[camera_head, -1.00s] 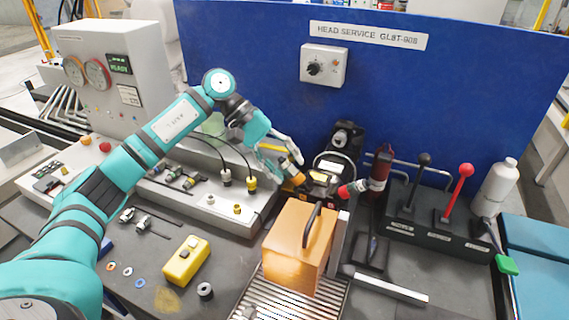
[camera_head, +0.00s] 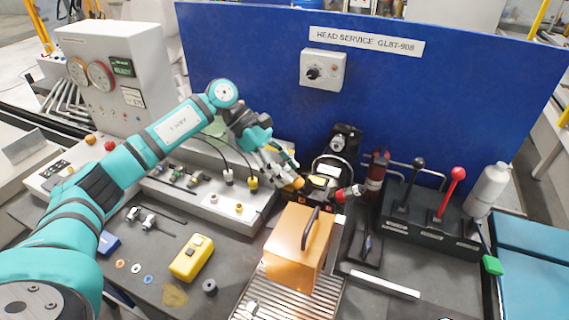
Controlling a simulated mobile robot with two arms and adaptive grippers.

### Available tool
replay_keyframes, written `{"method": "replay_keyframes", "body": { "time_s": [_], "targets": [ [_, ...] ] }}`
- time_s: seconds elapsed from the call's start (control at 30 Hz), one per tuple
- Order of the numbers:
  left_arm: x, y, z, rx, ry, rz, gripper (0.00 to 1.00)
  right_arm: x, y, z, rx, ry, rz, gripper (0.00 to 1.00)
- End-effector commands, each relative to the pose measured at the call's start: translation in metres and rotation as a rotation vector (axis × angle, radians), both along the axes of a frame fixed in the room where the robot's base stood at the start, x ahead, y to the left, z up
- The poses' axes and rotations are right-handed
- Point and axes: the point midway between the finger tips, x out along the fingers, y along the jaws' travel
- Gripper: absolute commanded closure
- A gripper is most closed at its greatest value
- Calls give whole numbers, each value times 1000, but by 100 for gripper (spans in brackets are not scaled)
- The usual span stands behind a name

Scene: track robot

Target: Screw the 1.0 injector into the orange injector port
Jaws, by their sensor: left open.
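My left gripper (camera_head: 287,167) reaches in from the left to the dark machine (camera_head: 325,188) at the foot of the blue panel. Its fingers are open and lie around or just beside a small orange part (camera_head: 297,183). I cannot tell whether this is the orange port or part of an injector, or whether the fingers touch it. Several small injector-like pieces (camera_head: 178,174) lie on the grey rack to the left. Their size marks are too small to read. My right gripper is not in view.
An orange block with a black handle (camera_head: 298,243) stands on a slatted tray in front of the machine. A red-tipped part (camera_head: 350,192) sticks out at right. A lever box (camera_head: 432,225), white bottle (camera_head: 487,190) and yellow box (camera_head: 192,258) stand around.

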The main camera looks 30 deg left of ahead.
Motion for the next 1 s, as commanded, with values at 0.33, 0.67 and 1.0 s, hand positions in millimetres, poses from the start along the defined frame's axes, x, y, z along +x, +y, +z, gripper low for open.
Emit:
{"method": "replay_keyframes", "body": {
  "time_s": [0.33,0.67,1.0],
  "targets": [
    [0,0,1,-1,23,21,56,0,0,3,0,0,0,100],
    [0,0,3,-12,210,209,56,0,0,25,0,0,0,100],
    [0,0,2,-21,388,386,56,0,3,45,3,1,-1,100]
  ]
}}
